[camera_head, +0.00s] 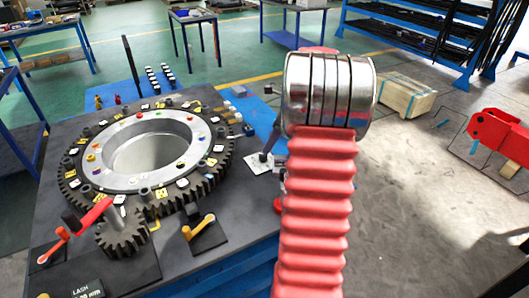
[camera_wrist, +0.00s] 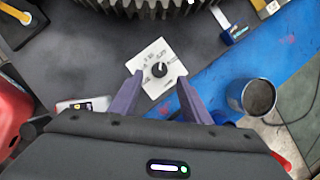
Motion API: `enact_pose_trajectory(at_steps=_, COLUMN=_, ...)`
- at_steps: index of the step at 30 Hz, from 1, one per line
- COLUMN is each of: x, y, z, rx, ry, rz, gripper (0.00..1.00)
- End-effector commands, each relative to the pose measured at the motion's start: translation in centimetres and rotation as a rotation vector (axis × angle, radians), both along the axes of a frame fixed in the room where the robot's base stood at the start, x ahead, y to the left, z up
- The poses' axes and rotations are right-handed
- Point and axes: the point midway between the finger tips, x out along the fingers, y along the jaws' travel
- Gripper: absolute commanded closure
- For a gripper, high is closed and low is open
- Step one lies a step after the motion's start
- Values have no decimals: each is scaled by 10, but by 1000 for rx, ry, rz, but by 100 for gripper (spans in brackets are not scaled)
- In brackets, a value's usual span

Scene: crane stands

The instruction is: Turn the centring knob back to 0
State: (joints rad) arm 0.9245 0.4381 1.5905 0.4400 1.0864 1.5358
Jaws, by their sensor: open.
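The centring knob (camera_wrist: 159,69) is a small round black knob on a square white dial plate (camera_wrist: 149,54) with small dark markings. In the wrist view it lies between my fingertips, slightly beyond them. My gripper (camera_wrist: 160,77) is open, one dark purple finger on each side of the knob. Contact between fingers and knob cannot be made out. The knob's pointer and the dial numbers are too small to read. In the head view the white plate (camera_head: 256,166) lies right of the big gear ring, and a dark finger-like part stands over it, partly behind my red arm.
The toothed gear ring (camera_head: 70,185) stands on the dark bench left of the plate. A metal cup (camera_wrist: 252,96) stands right of the knob, near blue surface.

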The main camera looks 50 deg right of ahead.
Motion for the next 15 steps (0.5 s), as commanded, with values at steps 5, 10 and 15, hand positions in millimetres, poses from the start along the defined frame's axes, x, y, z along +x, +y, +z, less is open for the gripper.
enact_pose_trajectory(at_steps=5, x=9, y=6, z=-27, rx=3, ry=1, rz=0, gripper=57)
enact_pose_trajectory(at_steps=10, x=17, y=9, z=-45, rx=1, ry=1, rz=-1, gripper=57)
enact_pose_trajectory(at_steps=15, x=19, y=10, z=-54, rx=0, ry=0, rz=-1, gripper=57)
